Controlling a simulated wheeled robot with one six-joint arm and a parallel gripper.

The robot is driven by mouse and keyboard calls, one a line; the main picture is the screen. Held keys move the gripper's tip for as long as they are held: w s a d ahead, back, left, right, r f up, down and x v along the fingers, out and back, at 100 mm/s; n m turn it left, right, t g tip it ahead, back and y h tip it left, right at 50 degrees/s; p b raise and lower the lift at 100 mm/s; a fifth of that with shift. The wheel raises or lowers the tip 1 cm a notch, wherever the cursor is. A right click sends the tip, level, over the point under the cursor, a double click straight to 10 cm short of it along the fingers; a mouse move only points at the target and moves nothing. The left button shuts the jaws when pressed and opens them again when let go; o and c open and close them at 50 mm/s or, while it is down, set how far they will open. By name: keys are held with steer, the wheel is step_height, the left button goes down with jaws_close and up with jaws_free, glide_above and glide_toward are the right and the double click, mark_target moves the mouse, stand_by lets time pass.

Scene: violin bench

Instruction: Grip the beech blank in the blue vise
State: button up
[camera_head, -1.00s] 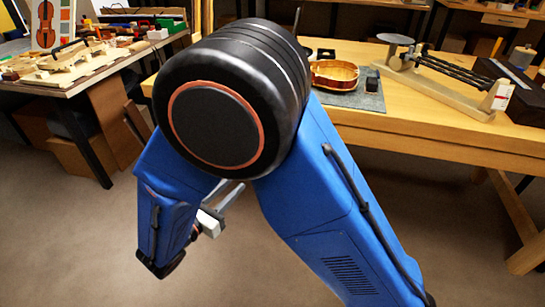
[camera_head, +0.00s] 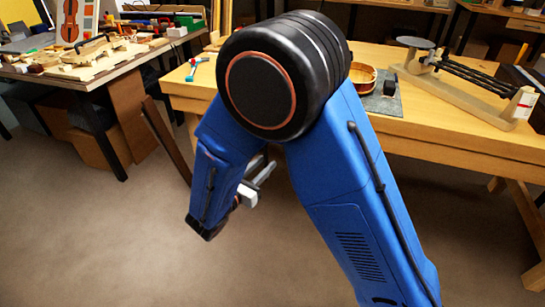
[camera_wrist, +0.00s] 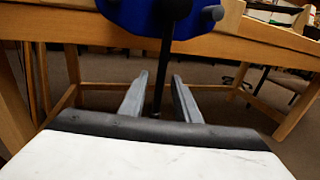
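My gripper (camera_wrist: 158,98) is open and empty in the wrist view, its two grey fingers apart in front of a wooden bench. A blue body with a dark post and a grey knob, likely the blue vise (camera_wrist: 140,14), is at the top of the wrist view, at the bench's front edge. Only its lower part shows, and its jaws are out of frame. My gripper (camera_head: 264,169) also shows in the head view, low in front of the bench, partly behind my arm. I cannot make out the vise or the beech blank in the head view; my arm covers part of the bench.
The wooden bench (camera_head: 455,133) holds a balance scale (camera_head: 470,72), a violin body (camera_head: 363,79) on a grey mat and a teal-and-red tool (camera_head: 196,66). A second table (camera_head: 60,77) with tools stands at left. The floor in front is clear.

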steer(key=shift+x, duration=2.75)
jaws_close()
